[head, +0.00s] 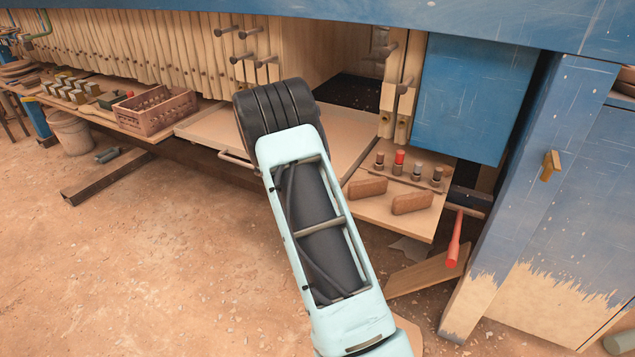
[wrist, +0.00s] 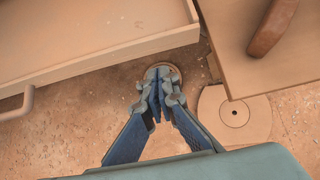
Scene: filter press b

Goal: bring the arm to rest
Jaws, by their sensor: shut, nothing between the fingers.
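My gripper (wrist: 158,88) shows in the wrist view with its two blue fingers drawn together at the tips. Nothing is between them. It points down over the dusty floor, in the gap between a tan tray (wrist: 90,45) and a wooden shelf (wrist: 255,75). In the head view my pale blue arm reaches up from the bottom centre to the front of the press, and its dark, ribbed upper end covers part of the tray (head: 215,128). My gripper is hidden behind the arm there.
The shelf (head: 420,225) at right holds two brown blocks (head: 368,187) and several small pegs, one red. A red-handled tool (head: 454,240) hangs beside it. A slatted crate (head: 158,111) stands on the left bench. A round disc (wrist: 233,113) lies on the floor. Open floor spreads at left.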

